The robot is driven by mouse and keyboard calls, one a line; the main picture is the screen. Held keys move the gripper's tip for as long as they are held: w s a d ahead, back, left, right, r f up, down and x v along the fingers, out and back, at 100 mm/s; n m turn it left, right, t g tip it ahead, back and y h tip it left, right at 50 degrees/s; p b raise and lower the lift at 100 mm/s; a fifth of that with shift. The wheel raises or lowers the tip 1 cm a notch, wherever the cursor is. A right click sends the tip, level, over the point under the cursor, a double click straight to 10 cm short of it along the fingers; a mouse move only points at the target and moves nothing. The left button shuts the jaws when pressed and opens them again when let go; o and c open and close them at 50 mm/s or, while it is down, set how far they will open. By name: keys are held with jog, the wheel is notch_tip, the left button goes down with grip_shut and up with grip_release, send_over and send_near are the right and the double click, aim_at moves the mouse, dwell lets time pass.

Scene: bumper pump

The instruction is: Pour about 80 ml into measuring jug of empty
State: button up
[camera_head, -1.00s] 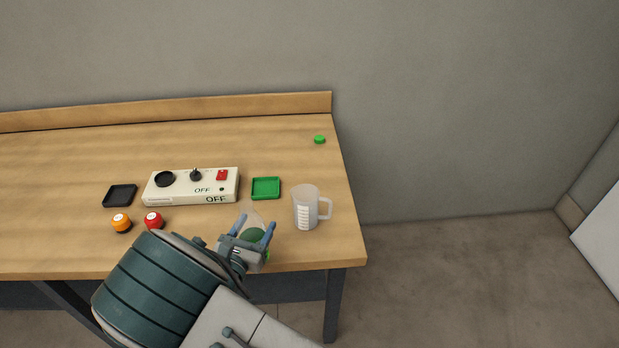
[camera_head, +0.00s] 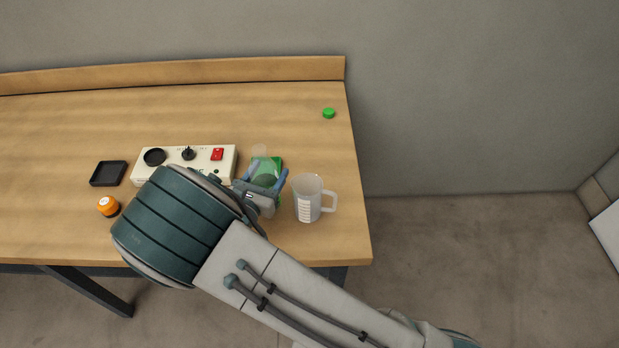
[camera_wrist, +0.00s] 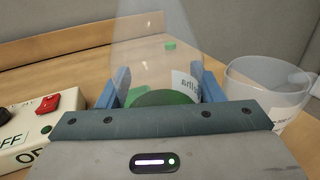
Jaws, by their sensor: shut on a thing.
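The measuring jug (camera_head: 308,200), clear with a white scale and a handle on its right, stands upright near the right end of the bench. In the wrist view the jug (camera_wrist: 262,78) is at the right, beside my gripper. My gripper (camera_head: 267,179) is shut on a clear conical flask (camera_head: 261,163) with green contents and a white label. The flask also shows between the blue fingers in the wrist view (camera_wrist: 150,65). The flask is left of the jug and apart from it. The label's text is only partly readable, and the liquid level is unclear.
A white control box (camera_head: 205,158) with a red switch is to the left.

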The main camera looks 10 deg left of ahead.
aim_at(261, 165)
jog(key=shift+s+r+m, duration=0.1)
jog(key=shift+m, duration=0.2)
jog(key=shift+m+g+b, duration=0.4)
jog(key=shift+m+b, duration=0.95)
jog(key=shift+m, duration=0.25)
jog(key=m+b, duration=0.2)
jog(key=shift+d+f+m+y+b, duration=0.2)
jog(key=shift+f+m+y+b, duration=0.05)
jog(key=shift+m+y+b, duration=0.15)
jog(key=m+b, duration=0.1)
jog(key=a+f+m+b, duration=0.1)
jog(key=m+b, duration=0.1)
jog(key=shift+a+f+g+y, duration=0.2)
jog(key=shift+g+y, duration=0.2)
jog(key=shift+a+r+m, duration=0.1)
jog(key=shift+r+m, duration=0.2)
jog(key=shift+r, duration=0.2)
jog(key=shift+r+m+y+b, duration=0.7)
jog(key=shift+r+m+b, duration=0.85)
jog(key=shift+r+m, duration=0.4)
